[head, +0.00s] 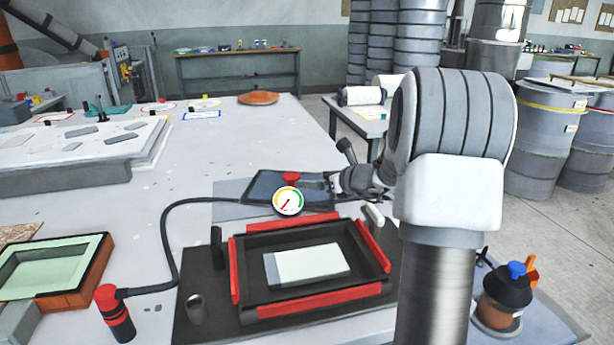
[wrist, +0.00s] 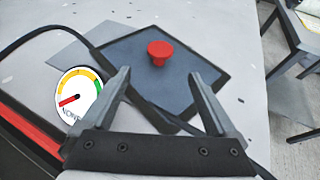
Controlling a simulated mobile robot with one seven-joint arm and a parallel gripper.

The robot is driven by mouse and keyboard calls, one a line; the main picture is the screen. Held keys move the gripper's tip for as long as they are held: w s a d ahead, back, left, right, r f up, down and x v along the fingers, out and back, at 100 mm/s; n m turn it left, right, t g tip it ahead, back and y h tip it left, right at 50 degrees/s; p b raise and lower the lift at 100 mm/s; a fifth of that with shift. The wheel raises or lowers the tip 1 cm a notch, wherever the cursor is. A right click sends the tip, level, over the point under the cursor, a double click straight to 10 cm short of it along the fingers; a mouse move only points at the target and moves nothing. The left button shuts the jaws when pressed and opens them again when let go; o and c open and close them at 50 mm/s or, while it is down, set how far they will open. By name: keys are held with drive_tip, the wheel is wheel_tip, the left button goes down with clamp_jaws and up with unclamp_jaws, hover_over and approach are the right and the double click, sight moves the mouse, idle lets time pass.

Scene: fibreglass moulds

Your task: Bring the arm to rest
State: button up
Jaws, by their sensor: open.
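My gripper (wrist: 160,88) is open and empty in the wrist view, its two fingers apart. Between and beyond its fingertips lies a dark square panel (wrist: 195,65) with a red knob (wrist: 160,52) on it. In the head view my gripper (head: 328,184) is small and partly hidden by my arm, just right of the red knob (head: 291,178) on the dark panel (head: 262,188). I cannot tell the height of the fingers above the panel. My arm stands bent over the right side of the table.
A round gauge (head: 287,201) sits behind the red-edged mould frame (head: 310,308), which holds a pale block (head: 306,264). A black hose (head: 172,235) curves leftward. A dark pot (head: 507,291) stands at right. The grey table (head: 220,150) has free room behind the panel.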

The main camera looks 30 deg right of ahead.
drive_tip(key=shift+s+d+r, duration=0.1)
drive_tip(key=shift+s+r, duration=0.15)
drive_tip(key=shift+s, duration=0.4)
